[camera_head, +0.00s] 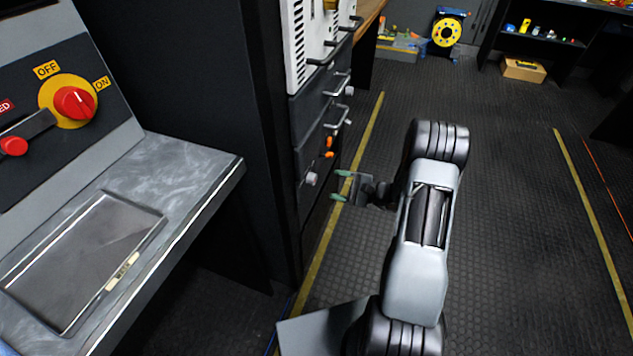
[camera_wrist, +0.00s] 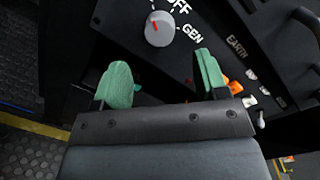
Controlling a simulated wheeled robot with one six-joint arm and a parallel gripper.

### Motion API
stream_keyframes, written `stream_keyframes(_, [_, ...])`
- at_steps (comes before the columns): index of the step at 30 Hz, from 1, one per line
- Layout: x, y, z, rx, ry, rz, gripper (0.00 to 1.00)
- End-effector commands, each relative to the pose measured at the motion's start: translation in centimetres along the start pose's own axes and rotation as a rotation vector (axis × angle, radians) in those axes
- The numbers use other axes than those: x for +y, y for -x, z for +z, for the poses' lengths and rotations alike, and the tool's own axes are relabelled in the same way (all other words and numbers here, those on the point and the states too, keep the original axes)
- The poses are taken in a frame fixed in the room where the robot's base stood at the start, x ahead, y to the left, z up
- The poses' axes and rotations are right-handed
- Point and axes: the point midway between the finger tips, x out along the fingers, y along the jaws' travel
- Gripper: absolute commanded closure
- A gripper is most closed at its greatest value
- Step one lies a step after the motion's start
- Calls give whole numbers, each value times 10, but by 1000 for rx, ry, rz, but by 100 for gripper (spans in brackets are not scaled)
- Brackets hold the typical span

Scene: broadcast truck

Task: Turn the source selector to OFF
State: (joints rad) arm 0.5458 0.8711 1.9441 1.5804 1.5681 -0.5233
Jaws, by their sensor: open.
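The source selector (camera_wrist: 161,34) is a round grey knob with a red pointer mark on a dark panel, at the top of the wrist view. White labels OFF and GEN sit to its right. The red mark points up and left, away from both labels. In the head view a grey knob (camera_head: 311,179) low on the rack front appears to be the same one. My gripper (camera_head: 340,185) is open, its green fingertips just right of that knob. In the wrist view my gripper (camera_wrist: 163,72) is empty, with the knob beyond the gap between its fingers, apart from them.
Orange parts (camera_wrist: 235,86) and an EARTH label lie right of the knob. A console at left bears a red rotary switch (camera_head: 75,102) on yellow, marked OFF and ON. Drawer handles (camera_head: 337,83) stick out above the knob. The floor (camera_head: 500,200) to the right is clear.

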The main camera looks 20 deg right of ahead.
Motion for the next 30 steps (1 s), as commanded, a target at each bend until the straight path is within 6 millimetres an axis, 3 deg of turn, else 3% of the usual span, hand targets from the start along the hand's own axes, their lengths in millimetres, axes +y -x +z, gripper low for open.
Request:
stream_keyframes(6, [1, -40, 0, -3, 1, 3, 33])
stream_keyframes(12, [0, -61, 0, -1, 0, 1, 33])
stream_keyframes(27, [0, -72, 0, 1, 0, 0, 33])
stream_keyframes(30, [0, -72, 0, 0, 0, 1, 43])
